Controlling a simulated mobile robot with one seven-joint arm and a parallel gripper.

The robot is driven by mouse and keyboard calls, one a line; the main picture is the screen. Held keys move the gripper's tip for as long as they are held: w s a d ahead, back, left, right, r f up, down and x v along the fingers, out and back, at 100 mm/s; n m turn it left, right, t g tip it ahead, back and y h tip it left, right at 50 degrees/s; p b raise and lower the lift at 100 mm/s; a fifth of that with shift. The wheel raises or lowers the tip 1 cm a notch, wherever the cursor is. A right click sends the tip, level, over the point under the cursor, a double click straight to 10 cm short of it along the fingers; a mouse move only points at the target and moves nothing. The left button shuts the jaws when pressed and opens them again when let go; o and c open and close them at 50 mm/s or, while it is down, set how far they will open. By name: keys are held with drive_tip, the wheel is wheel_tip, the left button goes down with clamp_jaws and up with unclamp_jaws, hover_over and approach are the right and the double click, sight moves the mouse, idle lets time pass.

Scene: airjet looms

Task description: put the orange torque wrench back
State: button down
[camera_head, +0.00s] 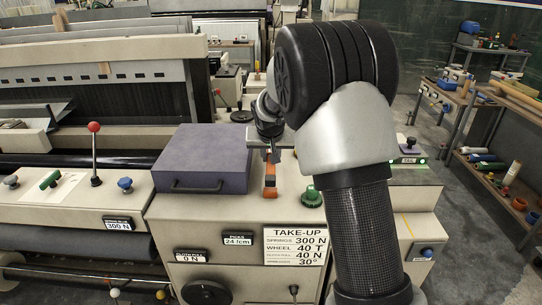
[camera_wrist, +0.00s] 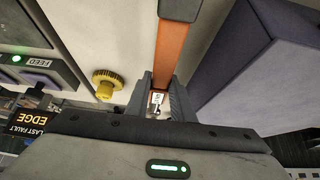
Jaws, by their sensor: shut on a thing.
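The orange torque wrench (camera_head: 270,179) is at my gripper (camera_head: 270,155) in the head view, above the cream top of the loom's take-up cabinet, to the right of a purple-grey box. In the wrist view, the orange handle (camera_wrist: 171,48) runs up from between the two jaws of my gripper (camera_wrist: 161,88), which are shut on it. Its end at the top of that view is dark. A small pale label or part shows between the jaws. I cannot tell whether the wrench touches the cabinet. My arm hides part of the cabinet's right side.
The purple-grey box (camera_head: 202,162) with a dark front handle stands close left of the wrench. A green knob (camera_head: 311,197) is to its right. A red-topped lever (camera_head: 94,150) rises at left. A yellow knob (camera_wrist: 106,82) shows in the wrist view. Shelves (camera_head: 490,165) stand at far right.

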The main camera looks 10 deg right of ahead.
drive_tip(key=shift+f+b, duration=0.95)
drive_tip(key=shift+f, duration=0.05)
drive_tip(key=c, duration=1)
unclamp_jaws()
drive_tip(key=shift+f, duration=0.1)
drive_tip(key=shift+p+v, duration=0.75)
drive_tip(key=shift+v, duration=2.25)
